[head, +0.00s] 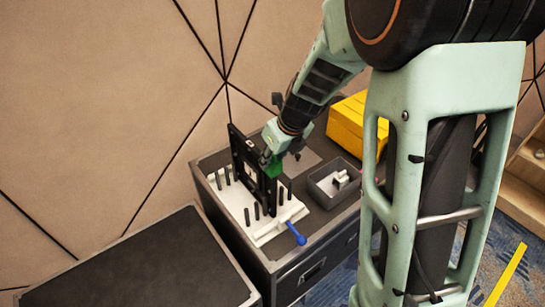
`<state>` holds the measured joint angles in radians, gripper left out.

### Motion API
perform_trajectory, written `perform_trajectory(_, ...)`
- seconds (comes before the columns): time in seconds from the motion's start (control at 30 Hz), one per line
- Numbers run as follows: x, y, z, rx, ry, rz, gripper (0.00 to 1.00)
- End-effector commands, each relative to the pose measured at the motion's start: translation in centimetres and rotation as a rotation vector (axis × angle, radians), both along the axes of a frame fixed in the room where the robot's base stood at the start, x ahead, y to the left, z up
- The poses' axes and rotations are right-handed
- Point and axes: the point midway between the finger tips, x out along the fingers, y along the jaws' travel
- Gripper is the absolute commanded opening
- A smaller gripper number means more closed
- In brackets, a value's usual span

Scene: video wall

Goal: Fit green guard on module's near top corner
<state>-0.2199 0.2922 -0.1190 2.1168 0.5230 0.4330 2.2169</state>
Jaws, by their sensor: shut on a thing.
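The module, a black upright frame (240,154), stands in a white base (269,231) with several dark pegs on top of a dark cabinet. The green guard (275,168) is between the fingers of my gripper (271,157), at the upper right end of the module. My gripper is shut on the guard. The guard looks close to the module's top corner; I cannot tell whether it touches or is seated. My gripper and wrist hide part of the guard and of that corner.
A blue-handled tool (296,234) sticks out at the base's front. A grey tray (334,179) with pale parts lies to the right. A yellow case (347,125) stands behind it. A lower, empty dark case top (140,268) is at left; a panelled wall rises behind.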

Motion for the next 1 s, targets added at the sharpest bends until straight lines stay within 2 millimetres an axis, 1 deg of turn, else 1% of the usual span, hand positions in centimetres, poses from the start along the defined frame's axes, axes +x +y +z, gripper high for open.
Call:
perform_trajectory(0.4,0.01,0.0,0.04,0.0,0.0,0.0,0.1)
perform_trajectory(1.0,-0.01,0.0,-0.65,-0.001,0.001,0.0,0.1)
